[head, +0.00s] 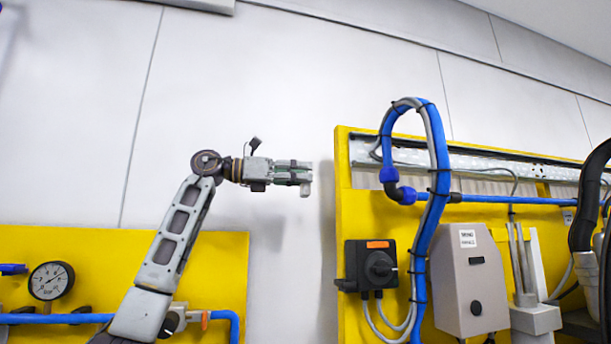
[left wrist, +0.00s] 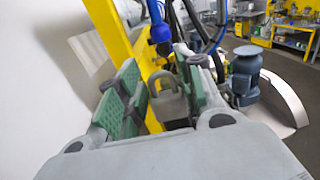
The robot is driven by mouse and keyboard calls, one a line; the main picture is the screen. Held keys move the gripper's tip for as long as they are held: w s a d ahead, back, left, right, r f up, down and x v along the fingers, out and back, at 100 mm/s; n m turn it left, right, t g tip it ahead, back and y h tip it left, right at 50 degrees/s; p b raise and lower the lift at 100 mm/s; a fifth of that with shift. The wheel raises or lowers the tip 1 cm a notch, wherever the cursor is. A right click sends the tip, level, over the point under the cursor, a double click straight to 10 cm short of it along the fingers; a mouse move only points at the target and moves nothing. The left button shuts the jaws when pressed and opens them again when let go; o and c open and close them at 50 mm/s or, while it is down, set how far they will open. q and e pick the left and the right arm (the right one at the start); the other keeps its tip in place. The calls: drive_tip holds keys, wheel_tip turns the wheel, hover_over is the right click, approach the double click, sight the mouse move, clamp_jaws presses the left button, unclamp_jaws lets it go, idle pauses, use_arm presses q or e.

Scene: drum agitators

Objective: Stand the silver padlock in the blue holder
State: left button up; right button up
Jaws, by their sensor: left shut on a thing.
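My left gripper (head: 300,178) is stretched out level in front of the white wall, left of the yellow frame. In the left wrist view its green-padded fingers (left wrist: 162,92) are on either side of a grey-silver padlock (left wrist: 172,104), with its curved shackle in sight. The gripper is shut on it; the fingers hide part of its body. In the head view only a small pale piece shows below the fingertips. I cannot make out the blue holder in either view. My right gripper is not in view.
The yellow frame (head: 351,220) stands right of my left gripper, with a blue hose (head: 441,185), a black rotary switch (head: 378,266) and a grey box (head: 468,280). A pressure gauge (head: 51,281) is on the left yellow panel (head: 90,250). The space around the gripper is clear.

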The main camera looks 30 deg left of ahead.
use_arm(q)
drive_tip(key=shift+v, duration=2.25)
drive_tip(key=shift+d, duration=0.1)
